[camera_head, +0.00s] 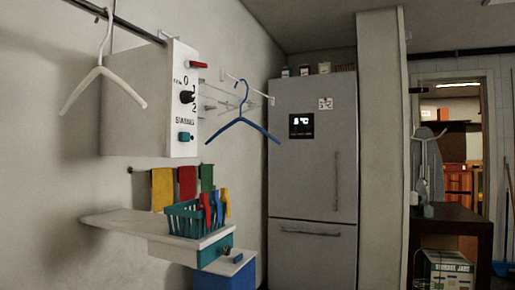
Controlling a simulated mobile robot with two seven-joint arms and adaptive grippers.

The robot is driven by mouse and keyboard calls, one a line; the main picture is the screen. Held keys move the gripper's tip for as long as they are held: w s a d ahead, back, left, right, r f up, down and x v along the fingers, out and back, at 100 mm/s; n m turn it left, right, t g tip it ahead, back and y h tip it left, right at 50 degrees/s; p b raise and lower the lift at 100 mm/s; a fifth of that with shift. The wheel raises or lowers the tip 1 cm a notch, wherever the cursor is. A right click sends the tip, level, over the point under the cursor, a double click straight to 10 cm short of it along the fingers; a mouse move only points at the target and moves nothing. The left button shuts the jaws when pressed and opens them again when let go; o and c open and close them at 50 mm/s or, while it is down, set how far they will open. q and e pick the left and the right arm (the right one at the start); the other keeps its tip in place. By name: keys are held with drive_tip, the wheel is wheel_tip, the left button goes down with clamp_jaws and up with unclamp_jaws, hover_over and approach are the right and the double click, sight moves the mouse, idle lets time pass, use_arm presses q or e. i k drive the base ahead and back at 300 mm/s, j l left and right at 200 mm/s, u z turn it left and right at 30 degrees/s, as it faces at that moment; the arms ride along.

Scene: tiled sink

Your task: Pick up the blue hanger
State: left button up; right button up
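The blue hanger (243,121) hangs by its hook at the middle left of the head view, in front of the wall and just left of the fridge. Its hook is over a thin light rail, and its two arms slope down to either side. A white hanger (103,71) hangs from a dark rod at the upper left, nearer to me. Neither of my grippers shows in this view.
A white control box (150,100) with knobs is on the left wall. Below it, a shelf (125,222) holds a teal basket (185,217). A grey fridge (313,160) stands behind. A dark cabinet (450,222) stands at right, near a doorway.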

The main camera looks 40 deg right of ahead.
sight(244, 119)
drive_tip(key=z, duration=0.35)
drive_tip(key=l+z, duration=0.15)
drive_tip(key=z, duration=0.2)
drive_tip(key=i+z, duration=0.1)
drive_tip(key=z, duration=0.2)
drive_tip(key=l+u, duration=0.1)
drive_tip(key=u, duration=0.55)
drive_tip(key=l+u, duration=0.95)
drive_tip(key=k+l+u, duration=0.1)
drive_tip(key=l, duration=0.25)
drive_tip(key=k+l+u, duration=0.15)
drive_tip(key=l, duration=0.2)
drive_tip(key=k+l+u, duration=0.1)
drive_tip(key=l, duration=0.25)
drive_tip(key=k, duration=0.05)
